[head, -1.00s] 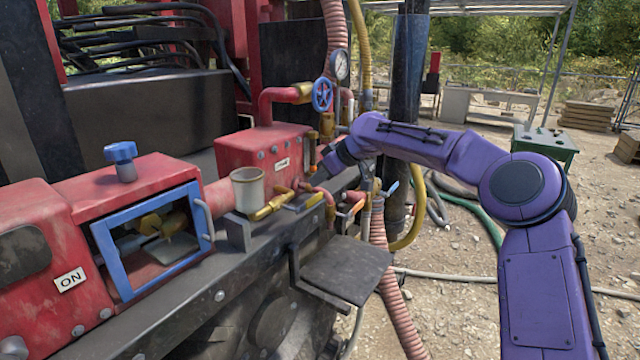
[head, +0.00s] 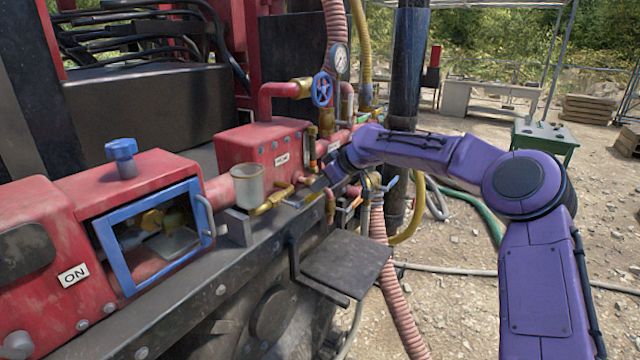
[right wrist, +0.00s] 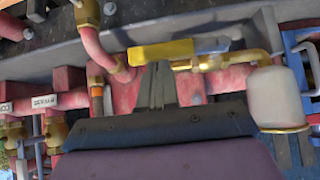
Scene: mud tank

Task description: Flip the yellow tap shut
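The yellow tap handle (right wrist: 162,51) is a long flat bar lying crosswise in the right wrist view, near a brass elbow pipe (right wrist: 240,58). My right gripper (right wrist: 159,68) has its dark fingers close together, with nothing visible between them. Their tips are just below the handle in that view; I cannot tell whether they touch it. In the head view the right gripper (head: 319,184) is among the pipes beside the red box, and the tap handle is hard to make out there. My left gripper is not in view.
A pale cup (head: 248,186) stands on the brass pipe, left of the right gripper; it also shows in the right wrist view (right wrist: 277,97). A dark metal step (head: 345,264) juts out below. Red pipes and several small valves crowd the area. Open gravel lies to the right.

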